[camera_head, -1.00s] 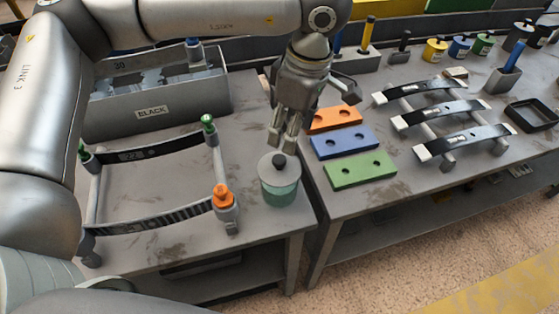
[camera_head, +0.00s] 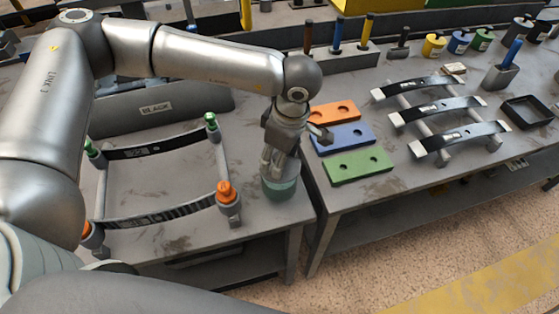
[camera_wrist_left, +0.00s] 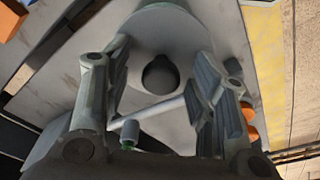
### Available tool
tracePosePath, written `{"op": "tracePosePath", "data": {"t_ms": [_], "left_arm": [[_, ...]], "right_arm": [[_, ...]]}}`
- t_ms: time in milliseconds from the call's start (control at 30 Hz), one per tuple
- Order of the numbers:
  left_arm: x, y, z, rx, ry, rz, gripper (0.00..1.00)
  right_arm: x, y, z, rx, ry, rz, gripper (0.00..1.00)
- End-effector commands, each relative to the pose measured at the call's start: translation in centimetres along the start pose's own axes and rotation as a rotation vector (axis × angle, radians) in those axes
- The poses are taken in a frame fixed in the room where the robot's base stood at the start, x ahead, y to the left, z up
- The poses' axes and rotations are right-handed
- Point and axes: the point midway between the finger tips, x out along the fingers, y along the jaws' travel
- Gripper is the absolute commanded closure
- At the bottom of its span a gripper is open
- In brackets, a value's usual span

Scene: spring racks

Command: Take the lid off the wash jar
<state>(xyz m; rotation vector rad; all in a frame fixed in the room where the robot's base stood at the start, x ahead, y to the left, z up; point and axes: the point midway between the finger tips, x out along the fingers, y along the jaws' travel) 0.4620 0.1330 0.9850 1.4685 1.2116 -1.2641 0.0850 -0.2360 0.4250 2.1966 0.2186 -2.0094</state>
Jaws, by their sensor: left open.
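The wash jar (camera_head: 279,189) is a greenish, see-through jar near the right front corner of the left table. Its grey lid with a dark round knob fills the middle of the left wrist view; the lid (camera_wrist_left: 196,42) is on the jar there, and the knob (camera_wrist_left: 160,75) lies between my fingers. My left gripper (camera_head: 270,168) is directly over the jar, pointing down, and hides most of the lid in the head view. In the left wrist view its two fingers (camera_wrist_left: 160,100) are apart on either side of the knob, with gaps. My right gripper is not in view.
A rack with curved dark leaf springs and orange and green-capped posts (camera_head: 226,192) stands left of the jar. Orange, blue and green blocks (camera_head: 358,167) lie right of it on the neighbouring table. A grey bin labelled BLACK (camera_head: 190,104) is behind.

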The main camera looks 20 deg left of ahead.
Motion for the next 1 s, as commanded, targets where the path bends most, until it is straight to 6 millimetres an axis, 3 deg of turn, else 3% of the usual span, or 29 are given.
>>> {"op": "tracePosePath", "data": {"t_ms": [100, 500, 833, 1000], "left_arm": [[0.0, 0.0, 0.0, 0.000, 0.000, 0.000, 0.50], [0.0, 0.0, 0.0, 0.000, 0.001, -0.001, 0.99], [-0.4, 0.0, -0.1, 0.000, 0.001, 0.000, 0.99], [-2.2, 0.1, -0.3, -0.001, 0.001, 0.003, 0.99]], "right_arm": [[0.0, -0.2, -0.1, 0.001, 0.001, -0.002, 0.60], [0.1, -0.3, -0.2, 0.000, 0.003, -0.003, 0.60], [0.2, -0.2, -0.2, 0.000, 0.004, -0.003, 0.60], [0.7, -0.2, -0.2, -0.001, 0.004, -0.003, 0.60]]}}
